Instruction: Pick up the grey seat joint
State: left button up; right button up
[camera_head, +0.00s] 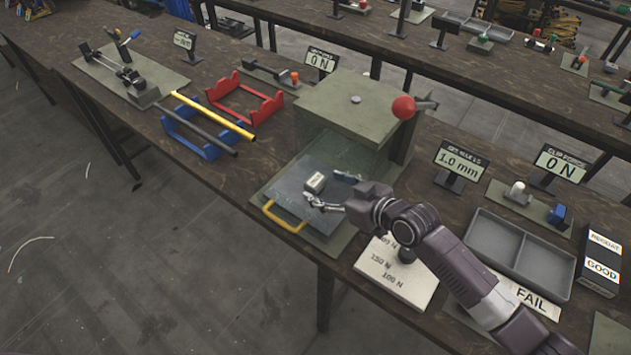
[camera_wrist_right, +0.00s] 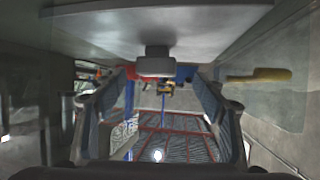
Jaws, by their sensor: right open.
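The grey seat joint (camera_head: 315,182) is a small pale grey block on the grey plate with a yellow handle, in front of the green press. In the right wrist view the seat joint (camera_wrist_right: 157,62) shows ahead, centred between the fingers, with the plate surface along the top of the picture. My right gripper (camera_head: 328,188) is open, with its fingers pointing left toward the block. In the wrist view the right gripper (camera_wrist_right: 158,82) has a finger on each side, spread wider than the block. Contact cannot be made out. My left gripper is not in view.
The green press (camera_head: 345,105) with a red knob stands just behind. The plate's yellow handle (camera_head: 283,217) is at the front left. A white force card (camera_head: 385,283) lies beneath my right arm. A grey two-part tray (camera_head: 495,235) and a dark box (camera_head: 601,258) stand right.

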aim_at(315, 180)
jog(key=shift+w+r+p+x, duration=0.15)
jog(key=shift+p+x, duration=0.15)
jog(key=shift+x, duration=0.9)
jog(key=shift+w+r+p+x, duration=0.15)
jog(key=shift+p+x, duration=0.1)
jog(key=shift+x, duration=1)
jog(key=shift+s+d, duration=0.1)
jog(key=c, duration=1.4)
